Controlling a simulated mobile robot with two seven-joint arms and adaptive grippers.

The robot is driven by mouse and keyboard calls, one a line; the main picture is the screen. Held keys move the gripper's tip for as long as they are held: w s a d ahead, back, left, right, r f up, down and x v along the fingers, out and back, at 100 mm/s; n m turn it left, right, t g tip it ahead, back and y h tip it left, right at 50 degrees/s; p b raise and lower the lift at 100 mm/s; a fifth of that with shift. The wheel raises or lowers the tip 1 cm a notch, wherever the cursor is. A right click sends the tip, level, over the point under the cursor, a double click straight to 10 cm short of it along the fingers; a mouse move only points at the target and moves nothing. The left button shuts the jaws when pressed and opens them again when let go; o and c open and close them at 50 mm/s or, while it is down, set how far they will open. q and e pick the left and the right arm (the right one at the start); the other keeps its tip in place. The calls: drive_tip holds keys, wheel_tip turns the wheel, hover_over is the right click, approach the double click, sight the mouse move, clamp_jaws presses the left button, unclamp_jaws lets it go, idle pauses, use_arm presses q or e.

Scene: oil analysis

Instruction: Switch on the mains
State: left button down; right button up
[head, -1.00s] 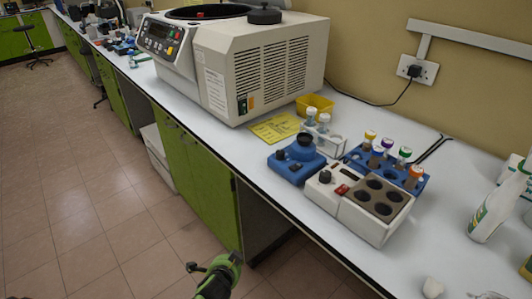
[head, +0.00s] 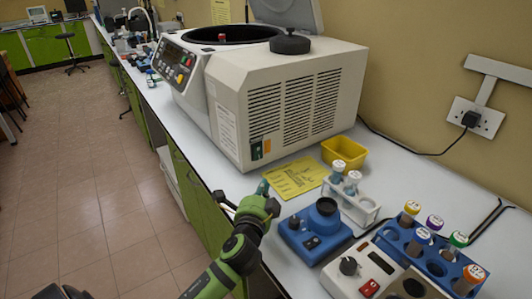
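The large beige centrifuge (head: 290,95) stands on the bench with its lid raised. Low on its vented side is a small switch panel with a dark green-edged switch (head: 256,152) beside an orange label (head: 267,145). I cannot tell which way the switch is set. A wall socket (head: 477,117) with a black plug in it is at the right. My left gripper (head: 243,196) is at the bench's front edge, below and left of the switch panel and apart from it. Its fingers are spread and nothing shows between them. My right gripper is not in view.
A yellow sheet (head: 296,177) lies before the centrifuge, with a yellow tray (head: 344,152) behind it. A blue mixer (head: 314,230), a vial rack (head: 351,204), a heating block (head: 368,278) and a blue tube rack (head: 437,263) crowd the right.

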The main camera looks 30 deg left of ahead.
sight(258, 152)
use_arm(q)
drive_tip(key=shift+s+d+r, duration=0.1)
drive_tip(key=shift+s+r, duration=0.15)
drive_tip(key=shift+s, duration=0.05)
drive_tip(key=shift+w, duration=0.15)
drive_tip(key=x, duration=0.6)
drive_tip(key=shift+p, duration=0.4)
drive_tip(key=x, duration=0.4)
drive_tip(key=shift+w+f, duration=0.1)
drive_tip(key=shift+w, duration=0.05)
drive_tip(key=a, duration=0.2)
drive_tip(key=shift+w+a+f+p, duration=0.15)
drive_tip(key=shift+w+a+p, duration=0.15)
drive_tip(key=shift+w+p, duration=0.1)
drive_tip(key=shift+w+a+f, duration=0.1)
drive_tip(key=shift+a, duration=0.45)
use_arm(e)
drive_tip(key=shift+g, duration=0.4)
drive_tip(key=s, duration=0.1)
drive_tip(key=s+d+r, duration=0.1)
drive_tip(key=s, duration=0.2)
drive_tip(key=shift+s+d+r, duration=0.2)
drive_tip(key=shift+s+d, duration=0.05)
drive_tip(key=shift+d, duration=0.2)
